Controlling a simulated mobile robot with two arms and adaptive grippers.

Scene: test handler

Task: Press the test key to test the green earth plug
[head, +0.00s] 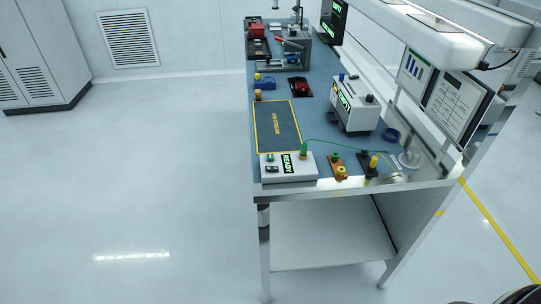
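A white tester box (288,170) with a lit green READY display (288,164) sits on the near left corner of the blue-topped bench. A green plug (303,149) stands upright at the box's back right. A thin green wire runs from it to the right across the bench. A small green item (270,157) and a dark patch (271,169) are on the left of the box; which one is the test key is too small to tell. Neither of my grippers is in view.
Right of the box stand an orange block with yellow-green tops (337,166) and a black block with a yellow plug (371,165). A yellow-bordered mat (278,126) lies behind the box. A grey instrument (355,108) stands further back. The floor left of the bench is clear.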

